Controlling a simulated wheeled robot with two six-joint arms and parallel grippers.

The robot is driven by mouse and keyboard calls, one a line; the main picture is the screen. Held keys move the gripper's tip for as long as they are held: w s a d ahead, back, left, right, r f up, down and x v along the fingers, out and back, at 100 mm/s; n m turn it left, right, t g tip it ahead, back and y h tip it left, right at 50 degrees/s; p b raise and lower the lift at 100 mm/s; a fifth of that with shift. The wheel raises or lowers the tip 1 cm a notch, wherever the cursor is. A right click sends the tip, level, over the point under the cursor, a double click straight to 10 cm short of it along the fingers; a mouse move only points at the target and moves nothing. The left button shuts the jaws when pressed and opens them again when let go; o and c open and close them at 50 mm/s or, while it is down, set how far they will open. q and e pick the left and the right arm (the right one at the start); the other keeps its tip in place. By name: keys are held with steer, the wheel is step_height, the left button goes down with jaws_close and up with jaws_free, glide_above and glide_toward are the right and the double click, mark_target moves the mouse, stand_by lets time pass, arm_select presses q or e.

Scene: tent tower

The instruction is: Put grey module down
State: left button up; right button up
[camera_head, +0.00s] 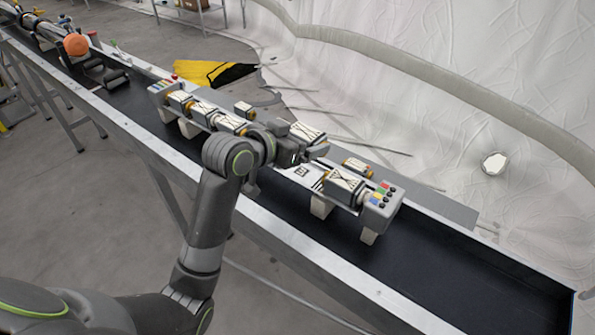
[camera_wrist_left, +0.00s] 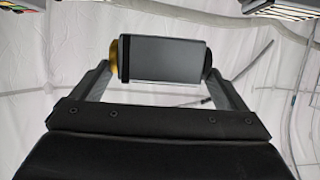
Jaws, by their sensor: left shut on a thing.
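My left gripper (camera_head: 300,143) is shut on the grey module (camera_head: 305,132), over the middle of a long rack on the conveyor. In the left wrist view the module (camera_wrist_left: 162,59) is a grey block with a gold end and a dark end, lying crosswise between the two fingers (camera_wrist_left: 162,75). The rack has a grey end block (camera_head: 382,208) with coloured buttons at the right. Several similar modules (camera_head: 203,113) sit left of the gripper and one (camera_head: 344,186) sits to its right. A bare part of the rack (camera_head: 302,174) with a black-and-white marker shows below the gripper. My right gripper is not in view.
The dark conveyor belt (camera_head: 450,268) is clear to the right of the rack. A metal rail (camera_head: 290,245) runs along its near side. Small modules (camera_head: 357,166) stand along the rack's far side. An orange ball (camera_head: 76,44) is at the far left. White sheeting hangs behind.

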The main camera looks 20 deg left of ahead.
arm_select(q)
steer(key=shift+w+a+r+y, duration=0.3)
steer(key=shift+w+a+r, duration=0.1)
steer(key=shift+w, duration=0.15)
steer(key=shift+w+a+f+n, duration=0.1)
steer(key=shift+w+f+n, duration=0.05)
steer(key=shift+f+n, duration=0.15)
step_height(320, 180, down, 9)
steer(key=shift+r, duration=0.1)
steer(key=o, duration=0.9)
steer(key=shift+f, duration=0.2)
steer(key=shift+r, duration=0.15)
steer(key=v, duration=1.2)
